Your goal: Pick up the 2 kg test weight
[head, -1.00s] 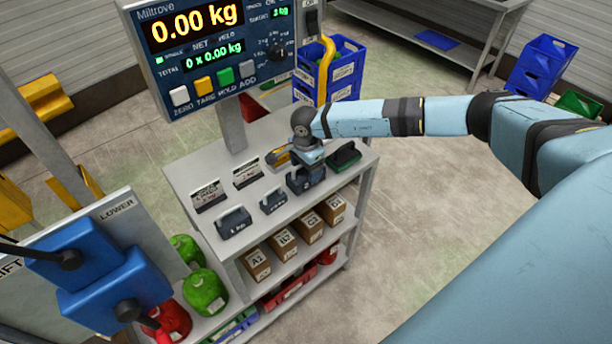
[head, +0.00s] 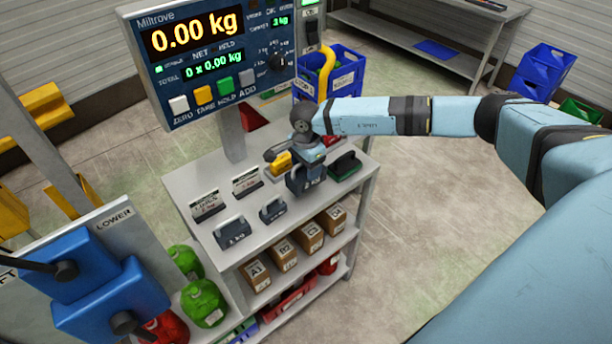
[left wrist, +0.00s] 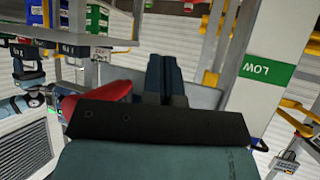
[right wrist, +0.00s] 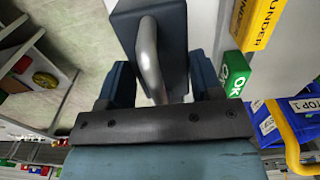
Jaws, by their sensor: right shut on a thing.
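A dark weight (head: 304,180) with a grey bar handle (right wrist: 151,58) hangs from my right gripper (head: 302,148), slightly above the white shelf top. I cannot read its label here. In the right wrist view my right gripper (right wrist: 163,82) has one blue finger on each side of the handle. Two smaller dark weights, a left one (head: 233,234) and a middle one (head: 272,209), stand on the shelf top to the left. My left gripper (left wrist: 166,78) shows in the left wrist view with its fingers together and nothing between them.
A green block (head: 346,167) and a yellow block (head: 281,163) lie near the held weight. Black-and-white cards (head: 205,204) stand behind the smaller weights. The scale display (head: 205,60) rises behind on a post. Boxes (head: 283,249) fill the shelf below.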

